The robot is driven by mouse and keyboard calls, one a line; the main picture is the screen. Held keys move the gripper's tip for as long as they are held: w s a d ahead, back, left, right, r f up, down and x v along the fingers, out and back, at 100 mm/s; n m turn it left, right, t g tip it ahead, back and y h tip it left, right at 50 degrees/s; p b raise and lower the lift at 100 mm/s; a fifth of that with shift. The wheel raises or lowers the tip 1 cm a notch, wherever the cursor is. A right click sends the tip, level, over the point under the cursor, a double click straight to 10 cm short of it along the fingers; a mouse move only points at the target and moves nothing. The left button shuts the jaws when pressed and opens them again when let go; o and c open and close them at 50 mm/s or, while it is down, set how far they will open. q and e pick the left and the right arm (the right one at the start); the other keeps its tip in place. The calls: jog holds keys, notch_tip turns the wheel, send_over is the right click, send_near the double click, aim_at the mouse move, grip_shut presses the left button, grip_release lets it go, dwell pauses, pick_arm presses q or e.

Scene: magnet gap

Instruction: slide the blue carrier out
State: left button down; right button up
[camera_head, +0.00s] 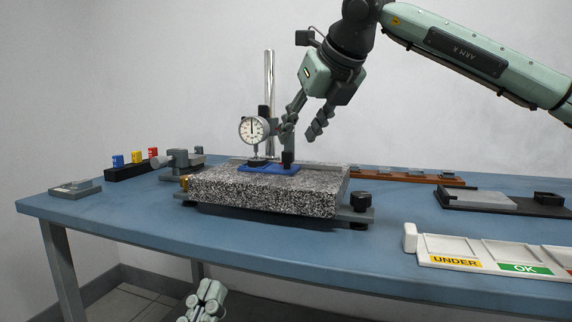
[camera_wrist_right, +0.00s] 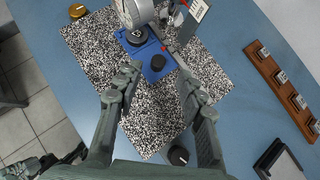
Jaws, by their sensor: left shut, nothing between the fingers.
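The blue carrier (camera_head: 268,169) lies flat on the speckled granite plate (camera_head: 265,194), under the dial gauge (camera_head: 253,130). My left gripper (camera_head: 209,290) is shut and empty, low in front of the table.
The gauge's shiny post (camera_head: 269,85) rises behind the carrier, close to my right fingers. A white tray marked UNDER and OK (camera_head: 410,240) lies front right. A brown rack (camera_head: 410,176) lies behind it. The blue table (camera_head: 130,208) is clear at the front left.

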aim_at(287, 153)
jog(key=x, duration=0.7)
jog(key=shift+a+f, duration=0.15)
grip_shut()
